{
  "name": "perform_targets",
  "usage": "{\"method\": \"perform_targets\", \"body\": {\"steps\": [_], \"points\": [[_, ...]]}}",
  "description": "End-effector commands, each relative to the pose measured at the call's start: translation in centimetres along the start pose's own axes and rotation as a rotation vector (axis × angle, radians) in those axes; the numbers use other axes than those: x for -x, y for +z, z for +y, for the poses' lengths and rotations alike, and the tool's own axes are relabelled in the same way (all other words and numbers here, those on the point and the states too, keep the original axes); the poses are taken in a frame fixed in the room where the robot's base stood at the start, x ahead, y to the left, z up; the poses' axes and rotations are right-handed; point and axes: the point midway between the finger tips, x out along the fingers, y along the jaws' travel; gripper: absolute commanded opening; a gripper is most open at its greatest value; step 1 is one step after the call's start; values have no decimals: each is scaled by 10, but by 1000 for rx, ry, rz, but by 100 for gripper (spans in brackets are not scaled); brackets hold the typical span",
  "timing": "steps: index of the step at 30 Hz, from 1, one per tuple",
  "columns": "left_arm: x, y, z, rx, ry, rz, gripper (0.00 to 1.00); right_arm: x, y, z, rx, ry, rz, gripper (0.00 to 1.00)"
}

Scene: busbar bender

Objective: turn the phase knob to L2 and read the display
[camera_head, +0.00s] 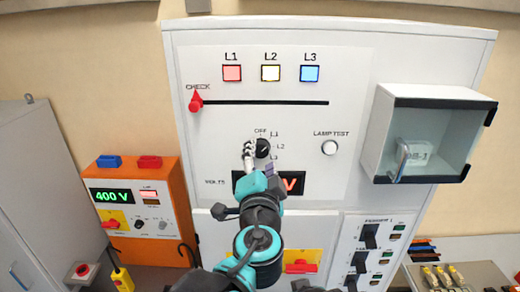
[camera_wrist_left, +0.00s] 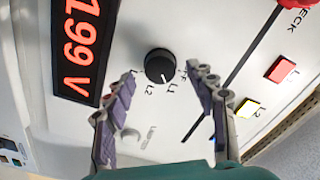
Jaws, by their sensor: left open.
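The black phase knob (camera_head: 264,148) is on the white panel, with OFF, L1, L2 and L3 printed around it. It also shows in the left wrist view (camera_wrist_left: 159,64), with a small light mark on the side toward L1; its exact setting is hard to tell. My left gripper (camera_head: 258,160) is open in front of the knob. In the left wrist view its fingers (camera_wrist_left: 163,76) are spread to either side of the knob, with no clear contact. The red-digit display (camera_wrist_left: 82,45) shows 199 V, cut by the frame's top edge. My arm partly hides the display in the head view.
A red slider (camera_head: 196,102) sits at CHECK above the knob. L1, L2 and L3 lamps (camera_head: 271,73) are at the top. A lamp test button (camera_head: 329,147) and an open clear-fronted box (camera_head: 428,134) are on the right. An orange unit (camera_head: 140,205) showing 400 V stands left.

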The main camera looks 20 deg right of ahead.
Motion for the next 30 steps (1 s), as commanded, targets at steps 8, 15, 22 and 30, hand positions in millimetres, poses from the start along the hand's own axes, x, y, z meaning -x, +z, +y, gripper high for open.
{"method": "perform_targets", "body": {"steps": [8,15,22,30], "points": [[-22,0,0,0,0,-1,56,4,-3,0,0,0,0,40],[-22,0,0,0,1,0,51,4,-3,0,0,0,0,40],[-22,0,0,1,1,0,6,4,-3,0,0,0,0,40],[-22,0,0,-21,1,0,6,4,-3,0,0,0,0,40]]}}
